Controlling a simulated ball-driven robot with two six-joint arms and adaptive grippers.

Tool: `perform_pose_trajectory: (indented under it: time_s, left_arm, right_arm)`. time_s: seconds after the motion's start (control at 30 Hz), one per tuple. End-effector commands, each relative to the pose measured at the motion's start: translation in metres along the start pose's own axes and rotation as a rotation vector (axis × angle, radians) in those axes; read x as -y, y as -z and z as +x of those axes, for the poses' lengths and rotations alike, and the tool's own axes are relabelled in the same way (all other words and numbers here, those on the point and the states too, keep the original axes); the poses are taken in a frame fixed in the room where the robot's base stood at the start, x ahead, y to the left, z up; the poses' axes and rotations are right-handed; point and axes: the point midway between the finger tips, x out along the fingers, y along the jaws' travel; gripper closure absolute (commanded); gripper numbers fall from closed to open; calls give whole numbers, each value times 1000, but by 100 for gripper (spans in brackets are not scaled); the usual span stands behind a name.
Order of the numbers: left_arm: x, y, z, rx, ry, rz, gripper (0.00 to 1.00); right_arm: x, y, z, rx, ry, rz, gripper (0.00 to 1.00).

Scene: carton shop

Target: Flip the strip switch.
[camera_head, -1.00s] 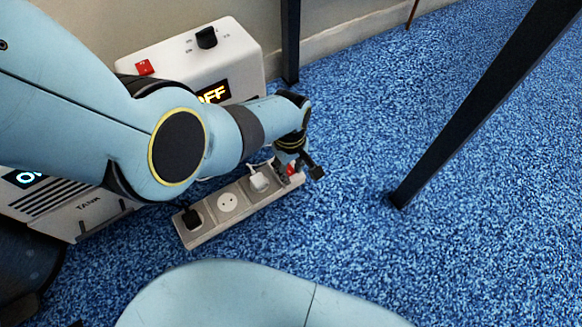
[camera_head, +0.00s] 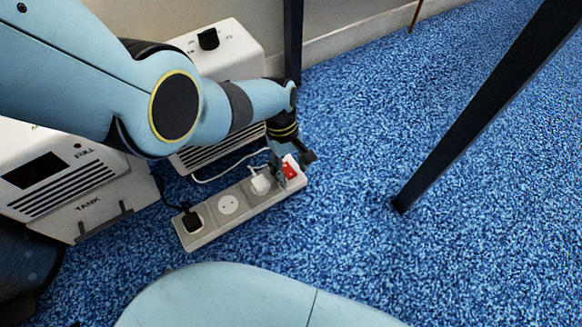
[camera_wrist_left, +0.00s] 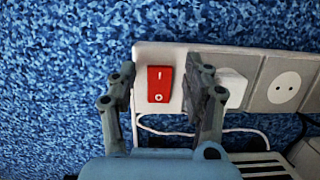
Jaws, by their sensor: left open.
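The power strip (camera_head: 207,232) lies on the blue carpet, with its red rocker switch (camera_head: 290,171) at the far right end. In the left wrist view the switch (camera_wrist_left: 159,84) shows a line mark above and a ring mark below; which side is pressed I cannot tell. My left gripper (camera_head: 292,158) is open above the switch end. In the wrist view its fingers (camera_wrist_left: 160,80) stand on either side of the switch, with nothing held. Contact with the strip is unclear. My right gripper is out of view.
A white plug (camera_head: 261,184) and a black plug (camera_head: 192,221) sit in the strip, with an empty socket between. A white tank unit (camera_head: 85,182) with a dark display and another white unit (camera_head: 228,47) stand behind. A black leg (camera_head: 470,120) stands right; carpet there is clear.

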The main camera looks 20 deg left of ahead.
Motion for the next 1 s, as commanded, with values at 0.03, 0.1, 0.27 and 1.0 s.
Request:
perform_pose_trajectory:
  time_s: [0.03,0.1,0.27,1.0]
  left_arm:
    - [0,0,0,0,0,0,50]
    - [0,0,-1,0,-1,0,50]
    - [-1,0,-8,-1,-2,0,50]
    - [0,0,-118,-1,0,-1,50]
  right_arm:
    - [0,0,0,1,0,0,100]
    - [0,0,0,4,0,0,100]
    - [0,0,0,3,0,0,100]
    - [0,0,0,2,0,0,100]
